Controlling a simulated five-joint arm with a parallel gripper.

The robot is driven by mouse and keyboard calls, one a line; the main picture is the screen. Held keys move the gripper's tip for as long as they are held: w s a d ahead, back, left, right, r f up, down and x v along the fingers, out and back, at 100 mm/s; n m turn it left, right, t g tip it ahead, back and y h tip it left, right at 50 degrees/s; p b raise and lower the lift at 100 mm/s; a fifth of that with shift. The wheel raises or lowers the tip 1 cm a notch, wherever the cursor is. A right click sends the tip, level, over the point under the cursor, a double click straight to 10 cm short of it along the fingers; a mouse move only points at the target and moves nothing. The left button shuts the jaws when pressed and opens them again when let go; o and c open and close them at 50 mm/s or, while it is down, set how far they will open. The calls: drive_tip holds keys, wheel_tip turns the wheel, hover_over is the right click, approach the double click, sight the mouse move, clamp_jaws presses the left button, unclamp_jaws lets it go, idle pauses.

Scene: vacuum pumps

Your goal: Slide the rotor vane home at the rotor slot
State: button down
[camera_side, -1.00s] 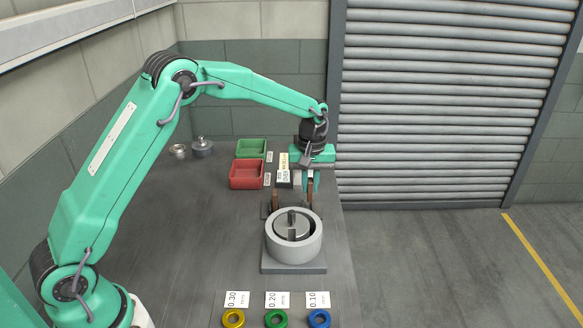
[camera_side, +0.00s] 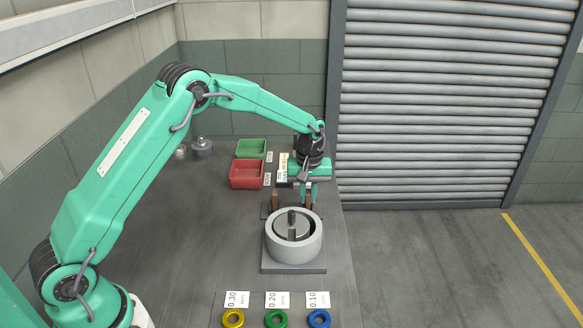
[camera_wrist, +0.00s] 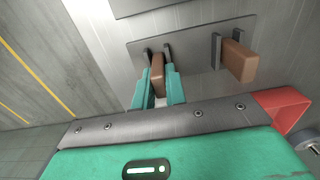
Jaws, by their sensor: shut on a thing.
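My gripper (camera_side: 308,196) is lowered at the rack behind the pump. In the wrist view its two teal fingers (camera_wrist: 158,92) are closed around a brown rotor vane (camera_wrist: 158,70). That vane is still between the grey posts of the rack plate. A second brown vane (camera_wrist: 239,62) stands at another pair of posts to the right; it also shows in the side view (camera_side: 275,200). The pump housing (camera_side: 312,242), a pale ring on a square base, stands in front of the rack. Inside is the grey rotor (camera_side: 281,229) with a dark slot (camera_side: 291,226). The held vane's lower end is hidden.
A red bin (camera_side: 246,175) and a green bin (camera_side: 251,149) stand left of my gripper. Metal parts (camera_side: 202,148) sit at the back left. Yellow (camera_side: 233,318), green (camera_side: 276,318) and blue (camera_side: 319,318) rings lie at the front. The left of the bench is clear.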

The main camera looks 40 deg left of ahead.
sight(308, 192)
drive_tip(key=c, duration=1.4)
unclamp_jaws()
drive_tip(key=shift+c, duration=0.2)
drive_tip(key=shift+r, duration=3.9)
